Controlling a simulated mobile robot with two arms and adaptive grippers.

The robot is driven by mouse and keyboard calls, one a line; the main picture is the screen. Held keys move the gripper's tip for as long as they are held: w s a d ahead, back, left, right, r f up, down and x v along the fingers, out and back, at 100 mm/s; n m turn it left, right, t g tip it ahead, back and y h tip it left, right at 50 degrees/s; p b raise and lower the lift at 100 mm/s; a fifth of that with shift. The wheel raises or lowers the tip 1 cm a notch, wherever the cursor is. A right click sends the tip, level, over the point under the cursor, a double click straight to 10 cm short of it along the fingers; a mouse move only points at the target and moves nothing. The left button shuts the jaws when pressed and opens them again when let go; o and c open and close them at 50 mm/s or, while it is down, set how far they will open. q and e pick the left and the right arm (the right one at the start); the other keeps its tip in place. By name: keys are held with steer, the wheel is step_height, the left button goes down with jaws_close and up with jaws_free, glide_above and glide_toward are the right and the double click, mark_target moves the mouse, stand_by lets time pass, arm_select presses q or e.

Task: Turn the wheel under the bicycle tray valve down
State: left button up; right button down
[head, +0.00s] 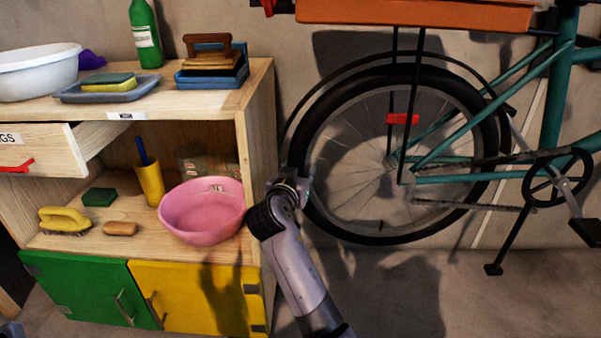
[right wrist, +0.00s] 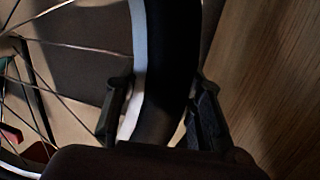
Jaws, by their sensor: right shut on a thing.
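The bicycle's rear wheel (head: 362,234) stands upright below the orange tray (head: 415,13), with a black tyre and thin spokes. A small dark stub (head: 380,225) shows at the inner rim near the bottom; I cannot tell surely whether it is the valve. My right gripper (head: 302,184) is at the wheel's left edge, shut on the tyre. In the right wrist view its two fingers (right wrist: 158,105) stand on either side of the tyre and pale rim (right wrist: 168,50). The gripper hides part of the tyre. My left gripper does not show.
A wooden shelf unit (head: 259,110) stands close left of my right gripper, with a pink basin (head: 203,228) near its edge. A red reflector (head: 402,118), the pedal crank (head: 557,178) and a kickstand (head: 507,241) are on the bicycle side. The floor below the wheel is clear.

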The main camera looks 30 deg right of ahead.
mark_target(298, 134)
steer(key=c, duration=1.1)
jaws_free()
steer(key=shift+o, duration=0.2)
steer(key=shift+r, duration=0.1)
step_height(298, 134, up, 9)
steer(key=shift+r, duration=0.45)
